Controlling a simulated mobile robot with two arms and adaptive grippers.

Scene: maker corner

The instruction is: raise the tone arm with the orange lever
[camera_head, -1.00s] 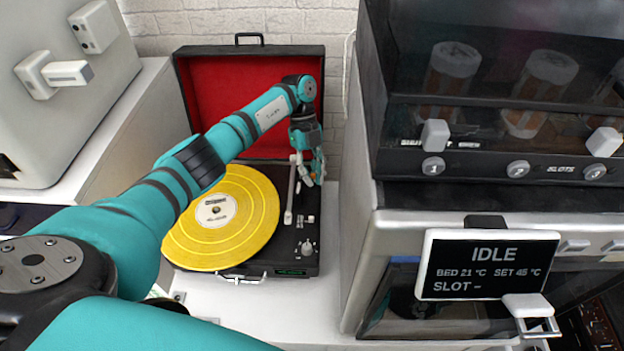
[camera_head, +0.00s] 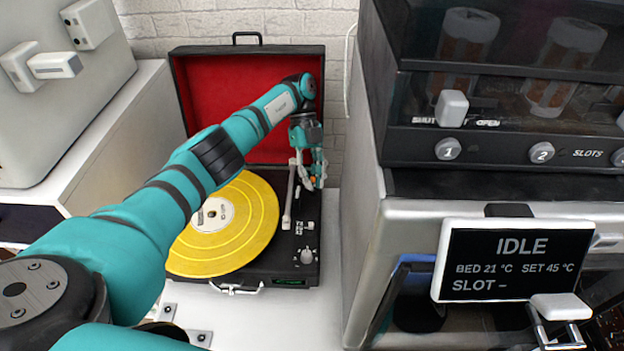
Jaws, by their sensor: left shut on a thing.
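The record player (camera_head: 298,268) is a black case with its red-lined lid (camera_head: 215,100) open. A yellow record (camera_head: 235,240) lies on it. The pale tone arm (camera_head: 288,205) runs along the record's right side. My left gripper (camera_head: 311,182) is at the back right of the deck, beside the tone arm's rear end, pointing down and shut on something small. The orange lever is mostly hidden by the fingers; I take it to be what they hold, with only a speck of orange showing there. My right gripper is out of view.
A machine with a screen reading IDLE (camera_head: 510,262) and numbered slot knobs (camera_head: 447,149) stands close on the right. A grey cabinet (camera_head: 70,100) is on the left. White counter (camera_head: 260,315) is free in front of the player.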

